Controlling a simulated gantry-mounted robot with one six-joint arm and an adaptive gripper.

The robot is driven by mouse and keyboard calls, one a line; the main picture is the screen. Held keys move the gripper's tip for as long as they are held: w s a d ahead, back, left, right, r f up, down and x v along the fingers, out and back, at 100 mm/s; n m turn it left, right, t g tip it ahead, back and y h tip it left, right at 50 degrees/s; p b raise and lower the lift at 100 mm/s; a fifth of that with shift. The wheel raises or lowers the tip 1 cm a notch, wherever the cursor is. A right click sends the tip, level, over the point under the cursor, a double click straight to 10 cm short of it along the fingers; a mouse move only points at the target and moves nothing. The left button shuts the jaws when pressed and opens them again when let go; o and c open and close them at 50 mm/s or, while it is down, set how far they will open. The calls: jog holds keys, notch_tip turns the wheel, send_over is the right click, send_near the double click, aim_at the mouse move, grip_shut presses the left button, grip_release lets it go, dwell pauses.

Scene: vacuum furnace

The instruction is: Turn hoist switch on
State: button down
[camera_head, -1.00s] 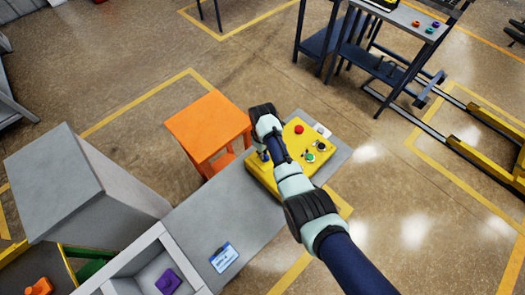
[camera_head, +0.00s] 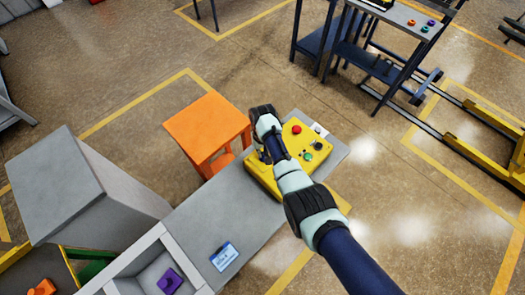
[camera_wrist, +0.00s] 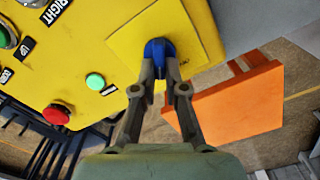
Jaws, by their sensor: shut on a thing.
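A yellow control box (camera_head: 302,139) stands on the grey bench, with a red button (camera_head: 297,129) and a green button (camera_head: 308,156) on its top face. In the wrist view, a blue switch knob (camera_wrist: 158,50) sits on a yellow plate (camera_wrist: 190,28) of the box. My gripper (camera_wrist: 160,72) is shut on this blue knob, its fingertips on both sides of it. In the head view my arm covers the knob and part of the box. The wrist view also shows the red button (camera_wrist: 57,114) and a small lit green lamp (camera_wrist: 95,81).
An orange stool (camera_head: 206,125) stands beside the bench (camera_head: 215,210), near the box. A grey cabinet (camera_head: 70,190) is at the left. A grey bin with a purple part (camera_head: 169,280) and a blue-white card (camera_head: 224,256) are at the bench's near end.

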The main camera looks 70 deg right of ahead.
aim_at(263, 153)
dwell(0.3)
jog(key=c, duration=1.2)
grip_release()
jog(key=shift+r, duration=0.1)
notch_tip(263, 153, up, 12)
jog(key=shift+f, duration=0.1)
